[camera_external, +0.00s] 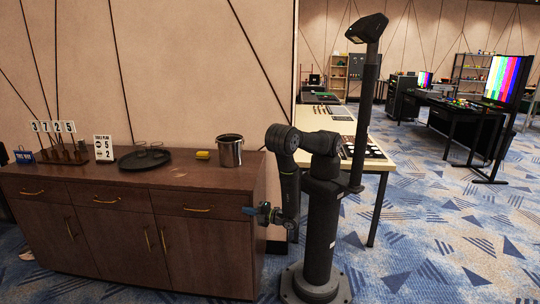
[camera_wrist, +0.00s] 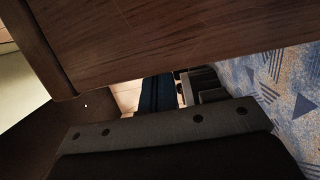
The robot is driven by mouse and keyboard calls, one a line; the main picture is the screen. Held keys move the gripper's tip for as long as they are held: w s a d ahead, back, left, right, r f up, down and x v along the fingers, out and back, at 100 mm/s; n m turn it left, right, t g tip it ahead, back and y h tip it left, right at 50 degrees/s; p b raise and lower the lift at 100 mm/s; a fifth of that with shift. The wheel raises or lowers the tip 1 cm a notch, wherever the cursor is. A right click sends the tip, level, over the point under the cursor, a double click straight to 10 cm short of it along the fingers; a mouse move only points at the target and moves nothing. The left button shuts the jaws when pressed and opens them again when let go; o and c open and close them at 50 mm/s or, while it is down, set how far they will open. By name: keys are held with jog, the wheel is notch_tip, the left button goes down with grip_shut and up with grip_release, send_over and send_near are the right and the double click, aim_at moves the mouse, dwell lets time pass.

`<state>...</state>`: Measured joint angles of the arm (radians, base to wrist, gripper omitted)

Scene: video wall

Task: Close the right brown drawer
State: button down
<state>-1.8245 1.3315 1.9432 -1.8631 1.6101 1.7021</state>
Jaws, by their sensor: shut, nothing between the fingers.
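The brown cabinet (camera_external: 110,185) has a row of drawers above its doors. The right brown drawer (camera_external: 225,204) is at the right end of the row, with a curved brass handle (camera_external: 197,209). Its front looks about level with the other drawers; I cannot tell whether a small gap is left. My gripper (camera_external: 248,211) is shut and empty, at the right end of that drawer front and right of the handle. Whether it touches the wood is unclear. In the wrist view a brown wooden surface (camera_wrist: 190,35) fills the top; the fingertips are hard to make out.
A light table (camera_external: 372,160) stands behind my arm. Patterned blue carpet (camera_external: 430,240) is open to the right.

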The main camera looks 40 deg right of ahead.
jog(key=shift+w+d, duration=0.2)
jog(key=s+d, duration=0.2)
jog(key=s, duration=0.9)
jog(key=shift+s, duration=0.4)
jog(key=shift+w+a, duration=0.1)
jog(key=w+a, duration=0.2)
jog(key=w, duration=0.9)
jog(key=shift+w, duration=0.15)
